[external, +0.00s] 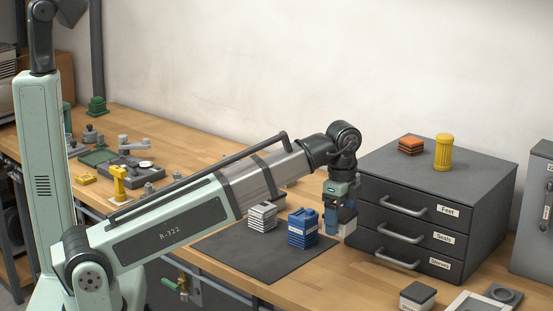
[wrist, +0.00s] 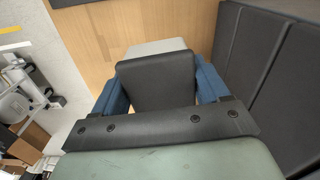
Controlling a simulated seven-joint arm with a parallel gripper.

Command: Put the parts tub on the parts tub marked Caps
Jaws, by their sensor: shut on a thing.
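My gripper (external: 338,218) points down beside the drawer cabinet, with its blue fingers shut on a tub with a dark lid (external: 349,213). In the wrist view the dark lid (wrist: 155,80) sits between the two blue fingers. The fingers hide part of the held tub, and I cannot tell whether its base touches the table. Another pale tub with a dark lid (external: 417,295) stands at the front right of the bench, apart from my gripper. Its front label is too small to read surely, so I cannot confirm it says Caps.
A dark drawer cabinet (external: 480,178) stands close right of my gripper, bearing a yellow ribbed container (external: 443,152) and an orange stack (external: 411,145). A blue container (external: 302,228) and a white striped stack (external: 262,216) are on the dark mat (external: 262,262). A light frame (external: 463,304) lies front right.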

